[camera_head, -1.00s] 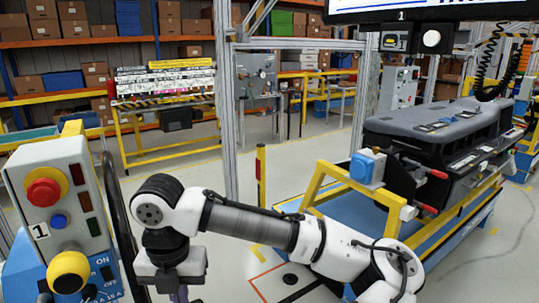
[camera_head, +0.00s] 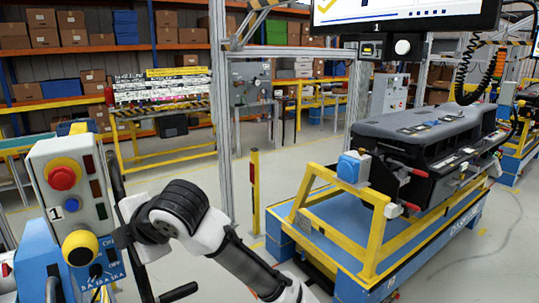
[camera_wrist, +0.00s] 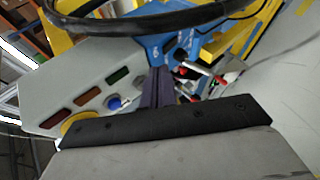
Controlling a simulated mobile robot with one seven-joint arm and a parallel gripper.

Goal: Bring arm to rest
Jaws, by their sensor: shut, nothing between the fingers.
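My arm reaches in from the bottom of the head view and bends at the dark wrist joint, just right of the grey control box (camera_head: 72,190). My gripper (camera_wrist: 158,80) shows in the wrist view as dark narrow fingers, shut and empty, with the control box and its blue base close beyond them. I cannot tell whether the fingers touch anything.
A dashboard module (camera_head: 430,135) rests on a blue and yellow cart (camera_head: 395,235) at the right. A yellow post (camera_head: 255,190) and a metal frame (camera_head: 222,120) stand beyond the arm. A dark curved bar (camera_wrist: 130,22) crosses close by. Open floor lies behind the post.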

